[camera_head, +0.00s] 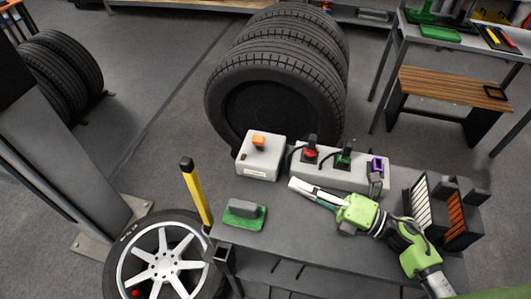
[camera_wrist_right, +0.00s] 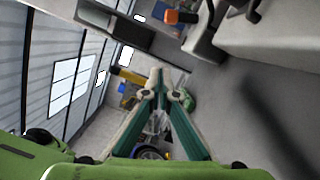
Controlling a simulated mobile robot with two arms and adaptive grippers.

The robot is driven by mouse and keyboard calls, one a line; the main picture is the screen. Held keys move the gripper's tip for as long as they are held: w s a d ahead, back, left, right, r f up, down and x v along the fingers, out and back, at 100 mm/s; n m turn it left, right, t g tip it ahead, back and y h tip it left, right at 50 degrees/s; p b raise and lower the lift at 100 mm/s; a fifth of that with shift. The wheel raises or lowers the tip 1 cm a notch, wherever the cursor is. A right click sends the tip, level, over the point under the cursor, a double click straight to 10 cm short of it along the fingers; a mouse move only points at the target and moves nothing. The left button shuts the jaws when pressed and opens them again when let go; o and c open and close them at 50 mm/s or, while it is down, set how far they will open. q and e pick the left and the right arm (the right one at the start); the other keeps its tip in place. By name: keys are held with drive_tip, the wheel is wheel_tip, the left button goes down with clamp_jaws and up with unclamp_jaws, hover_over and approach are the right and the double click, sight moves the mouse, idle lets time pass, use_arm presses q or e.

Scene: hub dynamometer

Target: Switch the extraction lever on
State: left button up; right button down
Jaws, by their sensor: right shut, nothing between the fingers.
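A light grey box (camera_head: 259,159) with a label on its front carries an orange-topped lever (camera_head: 259,141). Beside it a longer grey box (camera_head: 335,175) carries a red-based lever (camera_head: 310,151), a green-based lever (camera_head: 344,155) and a purple-framed part (camera_head: 377,166). No readable label shows which one is the extraction lever. My right gripper (camera_head: 292,185) reaches in from the right, in front of these boxes, shut and empty, apart from the levers. Its closed fingers also show in the wrist view (camera_wrist_right: 158,78), with an orange part (camera_wrist_right: 180,16) beyond them. My left gripper is not in view.
A grey brush-like block on a green base (camera_head: 245,212) lies on the grey bench, left of my gripper. A yellow post (camera_head: 194,190) stands at the bench's left edge. Slotted racks (camera_head: 455,215) stand at right. Large tyres (camera_head: 275,85) stand behind the boxes.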

drive_tip(key=shift+w+f, duration=0.3)
drive_tip(key=shift+f, duration=0.3)
drive_tip(key=shift+w+f+b, duration=0.1)
drive_tip(key=shift+w+b, duration=0.1)
drive_tip(key=shift+b, duration=0.1)
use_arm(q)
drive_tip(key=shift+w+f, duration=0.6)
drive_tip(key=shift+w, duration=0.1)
use_arm(e)
drive_tip(key=shift+s, duration=0.1)
